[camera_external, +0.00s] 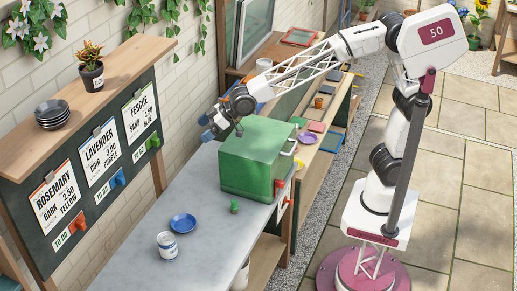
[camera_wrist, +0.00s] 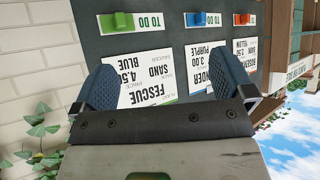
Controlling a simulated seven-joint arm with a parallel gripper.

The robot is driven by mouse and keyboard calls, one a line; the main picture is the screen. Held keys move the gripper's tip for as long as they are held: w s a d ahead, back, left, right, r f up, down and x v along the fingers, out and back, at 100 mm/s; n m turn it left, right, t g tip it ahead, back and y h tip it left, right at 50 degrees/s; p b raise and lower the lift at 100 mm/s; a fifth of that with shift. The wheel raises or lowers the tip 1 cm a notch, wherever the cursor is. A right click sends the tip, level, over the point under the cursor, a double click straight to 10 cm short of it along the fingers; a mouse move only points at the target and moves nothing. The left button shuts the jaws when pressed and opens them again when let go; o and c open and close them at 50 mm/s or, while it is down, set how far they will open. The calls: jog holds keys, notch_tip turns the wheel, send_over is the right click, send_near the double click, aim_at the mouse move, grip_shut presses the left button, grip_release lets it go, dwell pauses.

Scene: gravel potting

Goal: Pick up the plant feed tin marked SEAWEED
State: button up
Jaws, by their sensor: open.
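A small white tin with a blue band (camera_external: 167,245) stands upright on the grey bench top, near its front end in the external view. Its lettering is too small to read, so I cannot tell whether it is marked SEAWEED. No other tin is clearly seen on the bench. My gripper (camera_external: 207,127) is open and empty, above the far part of the bench beside the wall board and well away from the tin. In the wrist view its two blue fingers (camera_wrist: 165,84) are spread apart, facing the board, and no tin shows there.
A blue saucer (camera_external: 183,223) and a small green object (camera_external: 234,207) lie nearby. The sign board (camera_external: 95,165) lines the left side.

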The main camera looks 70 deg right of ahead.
jog(key=a+f+n+y, duration=0.1)
jog(key=a+f+y, duration=0.1)
jog(key=a, duration=1)
jog(key=a+f+n+y, duration=0.1)
jog(key=a+f+y, duration=0.1)
jog(key=a, duration=1)
send_near(166, 240)
jog(key=shift+w+a+f+t, duration=0.2)
jog(key=shift+w+f, duration=0.2)
jog(key=shift+f, duration=0.15)
jog(key=shift+w+a+f+t, duration=0.1)
jog(key=shift+w+a+f, duration=0.15)
jog(key=shift+w+f, duration=0.25)
jog(key=shift+a+f, duration=0.1)
jog(key=shift+x, duration=1.1)
jog(key=shift+w, duration=0.1)
jog(key=shift+x, duration=2.55)
jog(key=shift+f, duration=0.1)
jog(key=shift+c, duration=0.5)
